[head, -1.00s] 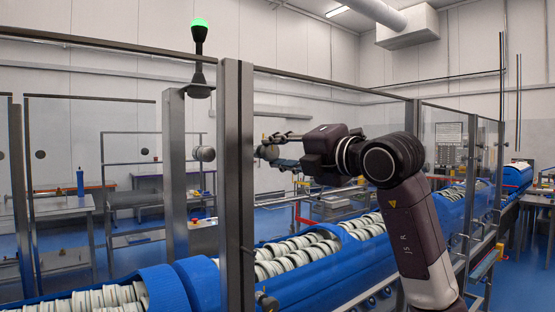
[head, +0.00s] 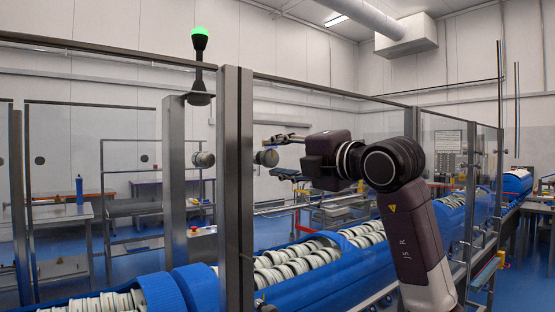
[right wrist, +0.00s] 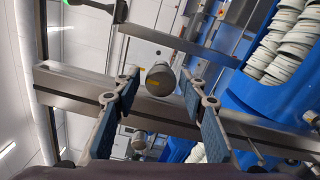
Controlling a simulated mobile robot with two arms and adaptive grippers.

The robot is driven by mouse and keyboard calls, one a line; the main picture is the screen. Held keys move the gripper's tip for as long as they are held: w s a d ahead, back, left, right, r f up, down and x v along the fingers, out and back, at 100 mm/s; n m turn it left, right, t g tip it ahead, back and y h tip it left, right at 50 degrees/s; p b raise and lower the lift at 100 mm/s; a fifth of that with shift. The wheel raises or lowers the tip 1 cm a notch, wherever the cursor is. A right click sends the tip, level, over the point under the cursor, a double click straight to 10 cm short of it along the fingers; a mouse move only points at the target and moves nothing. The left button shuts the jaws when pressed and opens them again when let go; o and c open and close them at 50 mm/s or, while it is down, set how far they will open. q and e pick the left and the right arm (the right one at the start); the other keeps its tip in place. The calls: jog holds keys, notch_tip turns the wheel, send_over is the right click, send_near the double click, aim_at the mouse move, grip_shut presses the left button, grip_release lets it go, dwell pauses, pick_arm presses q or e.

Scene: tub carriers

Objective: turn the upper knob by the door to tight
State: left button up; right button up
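The upper knob (head: 268,158) is a grey round knob on the metal door post (head: 236,180). It also shows in the right wrist view (right wrist: 160,79), with a small yellow mark on its face. My right gripper (head: 277,156) is open, its fingers above and below the knob in the head view. In the right wrist view my right gripper (right wrist: 160,73) has the knob between its fingertips, with a gap on both sides. Whether the tips reach past the knob's face I cannot tell. A lower knob (right wrist: 139,141) shows further down the post. My left gripper is not in view.
Another grey knob (head: 203,159) sticks out near the left post (head: 175,170). Clear panels stand beside the posts. Blue tubs (head: 345,275) with stacked white discs lie behind them. A green-topped signal lamp (head: 200,45) stands above.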

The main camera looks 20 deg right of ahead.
jog(key=shift+o, duration=0.6)
jog(key=shift+f, duration=0.1)
jog(key=shift+s, duration=0.3)
jog(key=v, duration=1.1)
jog(key=shift+s+d, duration=0.2)
